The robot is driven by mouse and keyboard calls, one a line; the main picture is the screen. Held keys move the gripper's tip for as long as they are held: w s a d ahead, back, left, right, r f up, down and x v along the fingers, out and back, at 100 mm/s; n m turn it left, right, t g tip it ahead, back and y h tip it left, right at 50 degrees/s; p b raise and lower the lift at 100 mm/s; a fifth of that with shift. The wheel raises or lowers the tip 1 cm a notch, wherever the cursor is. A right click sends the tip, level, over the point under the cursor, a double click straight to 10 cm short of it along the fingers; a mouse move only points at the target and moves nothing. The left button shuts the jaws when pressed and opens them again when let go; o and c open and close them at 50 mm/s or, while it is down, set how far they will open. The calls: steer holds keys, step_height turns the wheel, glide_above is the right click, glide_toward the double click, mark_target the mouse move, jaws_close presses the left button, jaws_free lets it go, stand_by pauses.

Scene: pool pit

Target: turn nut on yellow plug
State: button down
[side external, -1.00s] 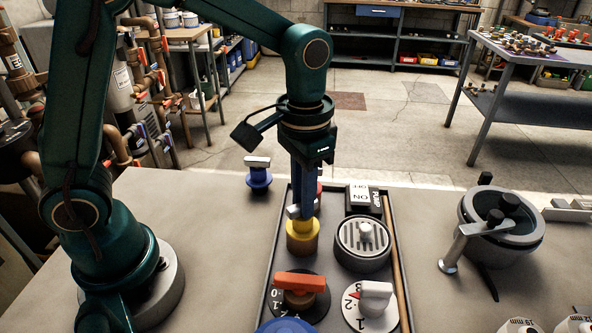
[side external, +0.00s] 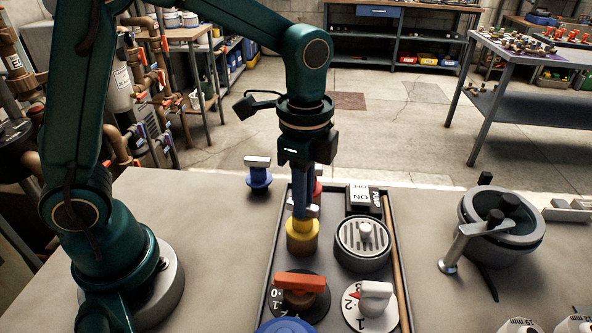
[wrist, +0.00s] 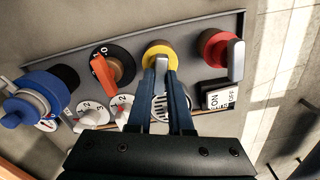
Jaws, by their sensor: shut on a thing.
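The yellow plug (side external: 302,240) stands upright in the tray beside the round grilled fitting. Its light grey nut is mostly hidden by my fingers in the side view; in the wrist view the nut (wrist: 162,62) shows between my fingertips, over the yellow ring (wrist: 152,48). My gripper (side external: 304,212) points straight down over the plug, its blue fingers shut on the nut.
The tray (side external: 269,265) also holds a red plug (wrist: 214,48), an ON/OFF pump switch (side external: 363,196), a grilled round fitting (side external: 363,245), an orange-handled dial (side external: 300,285) and a white dial (side external: 370,302). A blue plug (side external: 258,178) stands outside, behind left. A grey pot-like device (side external: 500,225) stands to the right.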

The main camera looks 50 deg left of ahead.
steer(key=m, duration=0.5)
steer(key=shift+m, duration=0.3)
steer(key=m, duration=1.1)
steer(key=shift+m, duration=0.3)
steer(key=m, duration=0.6)
steer(key=c, duration=0.8)
jaws_free()
steer(key=shift+r, duration=2.55)
